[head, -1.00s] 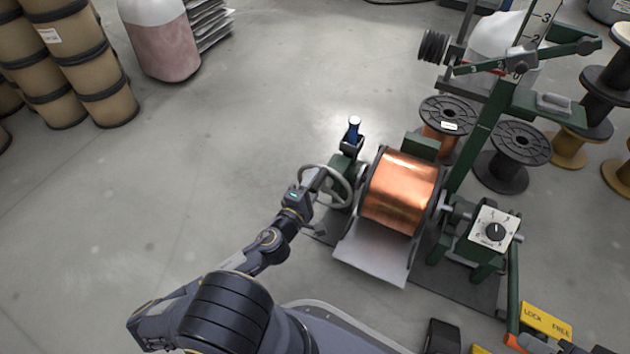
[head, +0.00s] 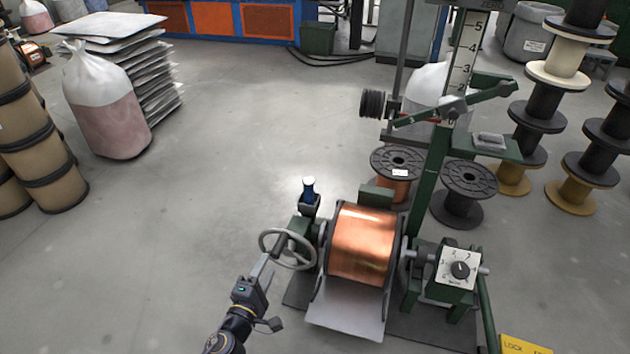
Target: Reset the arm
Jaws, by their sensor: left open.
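My left arm comes in from the bottom of the head view. Its gripper (head: 266,262) is open, with its fingertips close to the rim of a grey handwheel (head: 306,262). I cannot tell whether they touch it. The handwheel sits at the left side of a winding stand holding a copper spool (head: 362,244) with dark flanges. A blue-handled part (head: 309,190) stands upright behind the wheel. My right arm and gripper are not in view.
A dial box (head: 457,266) and green post (head: 430,180) stand right of the spool. Dark spools (head: 466,188) stand behind. Tan drums (head: 35,155), a pink-filled bag (head: 108,115) and stacked sheets (head: 140,75) are at left. The middle floor is clear.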

